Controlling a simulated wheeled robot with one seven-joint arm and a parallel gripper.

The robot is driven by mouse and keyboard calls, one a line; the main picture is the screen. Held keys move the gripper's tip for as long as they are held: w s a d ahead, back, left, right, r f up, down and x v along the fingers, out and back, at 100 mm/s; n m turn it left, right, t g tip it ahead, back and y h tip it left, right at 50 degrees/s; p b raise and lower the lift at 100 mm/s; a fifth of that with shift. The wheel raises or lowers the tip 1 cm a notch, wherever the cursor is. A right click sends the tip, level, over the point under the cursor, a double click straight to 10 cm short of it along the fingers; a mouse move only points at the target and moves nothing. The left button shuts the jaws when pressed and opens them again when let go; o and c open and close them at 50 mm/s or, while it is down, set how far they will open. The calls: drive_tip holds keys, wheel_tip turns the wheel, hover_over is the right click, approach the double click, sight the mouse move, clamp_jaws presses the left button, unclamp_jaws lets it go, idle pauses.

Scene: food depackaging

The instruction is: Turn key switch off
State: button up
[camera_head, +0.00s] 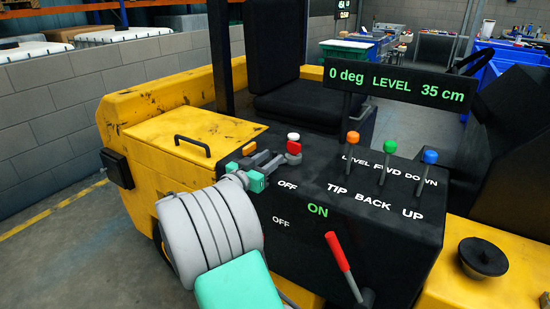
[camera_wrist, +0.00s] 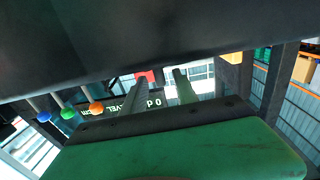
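The black console (camera_head: 390,226) of a yellow vehicle carries a red knob with a white top (camera_head: 294,147) and a small orange piece (camera_head: 249,149). I cannot tell for sure which is the key switch. A lit green "ON" label (camera_head: 317,210) and white "OFF" labels (camera_head: 288,187) are on the console face. My gripper (camera_head: 278,160) is at the console's left top edge, its fingers close to the red knob. In the wrist view my gripper (camera_wrist: 160,78) has its two fingers apart. A red piece (camera_wrist: 146,76) shows by the left fingertip, and the orange piece (camera_wrist: 232,57) lies farther right.
Orange, green and blue levers (camera_head: 391,147) stand on the console's right. A red-handled lever (camera_head: 338,252) rises in front. A display (camera_head: 400,84) reads "0 deg LEVEL 35 cm". A black seat (camera_head: 300,105) is behind. A yellow cover with a handle (camera_head: 190,140) is left.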

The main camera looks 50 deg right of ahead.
sight(287, 155)
drive_tip(key=d, duration=0.2)
drive_tip(key=shift+d, duration=0.4)
drive_tip(key=shift+c, duration=0.5)
clamp_jaws()
idle(0.6)
